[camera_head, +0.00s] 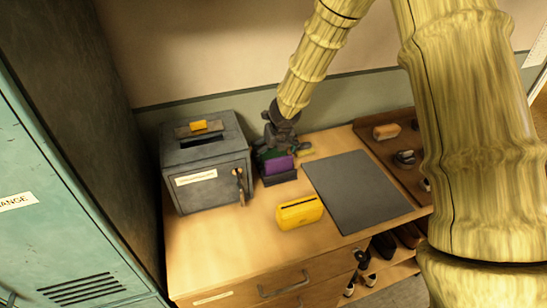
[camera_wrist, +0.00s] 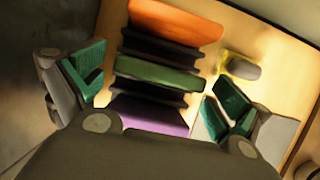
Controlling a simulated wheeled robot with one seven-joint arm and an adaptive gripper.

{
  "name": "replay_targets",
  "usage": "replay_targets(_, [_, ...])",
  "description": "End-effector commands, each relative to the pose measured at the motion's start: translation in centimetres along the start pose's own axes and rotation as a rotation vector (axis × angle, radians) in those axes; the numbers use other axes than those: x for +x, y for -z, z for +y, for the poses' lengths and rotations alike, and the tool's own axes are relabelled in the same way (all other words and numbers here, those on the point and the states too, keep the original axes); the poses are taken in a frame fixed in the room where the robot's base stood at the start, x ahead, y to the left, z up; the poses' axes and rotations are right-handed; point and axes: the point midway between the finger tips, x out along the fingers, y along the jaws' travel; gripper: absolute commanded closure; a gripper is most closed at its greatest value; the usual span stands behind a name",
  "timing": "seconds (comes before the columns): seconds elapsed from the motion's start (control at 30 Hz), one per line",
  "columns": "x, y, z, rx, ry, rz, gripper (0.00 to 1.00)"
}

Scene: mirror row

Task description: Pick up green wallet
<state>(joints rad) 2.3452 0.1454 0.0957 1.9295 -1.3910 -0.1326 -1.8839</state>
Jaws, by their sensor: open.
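The green wallet (camera_wrist: 160,75) stands in a dark slotted holder between an orange one and a purple one in the wrist view. In the head view only a strip of the green wallet (camera_head: 268,154) shows, just behind the purple one. My gripper (camera_head: 277,146) is over the holder and hides part of it. In the wrist view my gripper (camera_wrist: 158,80) is open, with its green-padded fingers on the left and right of the wallet's ends. I cannot tell whether either finger touches the wallet.
A purple wallet (camera_head: 278,166) stands at the holder's front, and an orange one (camera_wrist: 177,22) at its other end. A grey box (camera_head: 207,165) with keys is close on the left.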

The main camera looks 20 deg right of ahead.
Motion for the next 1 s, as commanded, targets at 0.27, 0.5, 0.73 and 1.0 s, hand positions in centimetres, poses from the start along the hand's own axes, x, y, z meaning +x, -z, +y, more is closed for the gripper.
replay_targets(0.27, [2.2,-0.1,0.0,0.0,-0.001,0.0,0.0])
replay_targets(0.5, [2.1,-0.1,0.0,0.001,-0.001,0.0,0.09])
replay_targets(0.73, [2.1,-0.1,0.0,0.001,-0.001,0.001,0.4])
replay_targets(1.0, [2.0,-0.1,0.0,0.001,-0.001,0.002,0.4])
